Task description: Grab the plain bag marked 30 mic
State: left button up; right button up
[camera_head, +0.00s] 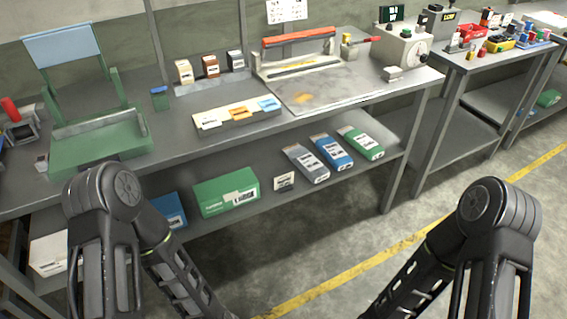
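Three flat packs lie side by side on the lower shelf of the workbench: a grey one (306,163), a blue one (331,151) and a green one (360,142). Each has a white label too small to read, so I cannot tell which, if any, is marked 30 mic. A small white card (284,181) stands to their left. On the bench top, a pale tray (207,121) carries white, orange and blue labelled pieces, also unreadable. My two arms show at the lower left and lower right; both grippers are out of the picture.
A green box (226,191) and a blue box (172,209) sit on the lower shelf, left of the packs. A green machine (98,142) and a film sealer (299,45) stand on the bench top (187,146). A bench leg (396,180) rises right of the packs.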

aim_at(314, 169)
jog(key=i+l+u, duration=0.2)
jog(key=l+u, duration=0.2)
jog(key=l, duration=0.2)
jog(key=i+l+u, duration=0.15)
jog(key=l, duration=0.2)
jog(key=i+l+u, duration=0.2)
jog(key=l, duration=0.15)
jog(key=i+l, duration=0.1)
jog(key=l, duration=0.7)
jog(key=i+l+u, duration=0.1)
jog(key=l, duration=0.7)
jog(key=i+l, duration=0.15)
jog(key=l, duration=0.6)
jog(key=i+l+u, duration=0.15)
jog(key=l, duration=0.95)
jog(key=i, duration=0.5)
